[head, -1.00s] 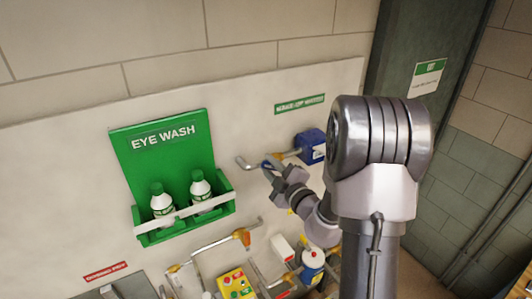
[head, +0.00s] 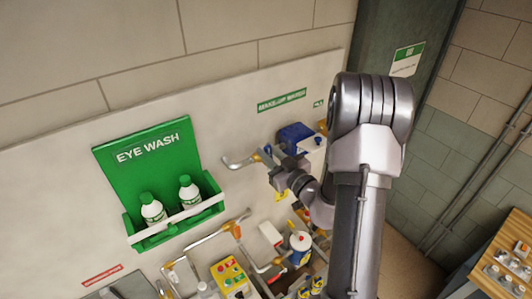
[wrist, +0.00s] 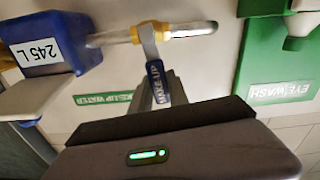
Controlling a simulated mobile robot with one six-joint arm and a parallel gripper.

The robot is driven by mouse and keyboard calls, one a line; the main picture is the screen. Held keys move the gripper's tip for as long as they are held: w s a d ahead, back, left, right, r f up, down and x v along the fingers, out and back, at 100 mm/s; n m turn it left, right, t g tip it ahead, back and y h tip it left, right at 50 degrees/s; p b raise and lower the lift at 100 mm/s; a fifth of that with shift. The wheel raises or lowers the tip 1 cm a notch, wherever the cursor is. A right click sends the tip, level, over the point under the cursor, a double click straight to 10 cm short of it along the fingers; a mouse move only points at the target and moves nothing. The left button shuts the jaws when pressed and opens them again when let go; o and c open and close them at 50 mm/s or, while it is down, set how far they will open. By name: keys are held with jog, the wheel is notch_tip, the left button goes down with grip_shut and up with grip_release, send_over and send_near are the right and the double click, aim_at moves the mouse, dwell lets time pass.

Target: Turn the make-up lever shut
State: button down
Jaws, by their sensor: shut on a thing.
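The make-up lever (wrist: 157,82) is a short lever with a blue grip lettered MAKE-UP. In the wrist view it stands across the pale pipe (wrist: 108,38) with yellow fittings. My gripper (wrist: 166,92) is shut on the blue grip, with its fingers partly hidden behind it. In the head view my gripper (head: 277,170) is just below the pipe and the blue tank (head: 291,134); the lever is mostly hidden there. The tank (wrist: 40,42) also shows in the wrist view, with a 245 L label. The green make-up water sign (head: 282,100) is above it.
A green eye wash holder (head: 150,155) with two white bottles is left of my gripper. Below are more pipes with an orange handle (head: 232,228), a yellow button box (head: 230,277) and a white bottle (head: 300,246). A wooden bench (head: 503,262) stands at right.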

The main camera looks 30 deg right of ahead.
jog(key=shift+d+r+m, duration=0.1)
jog(key=shift+d+m, duration=0.35)
jog(key=shift+m, duration=0.25)
jog(key=c, duration=1.3)
grip_release()
jog(key=shift+o, duration=0.2)
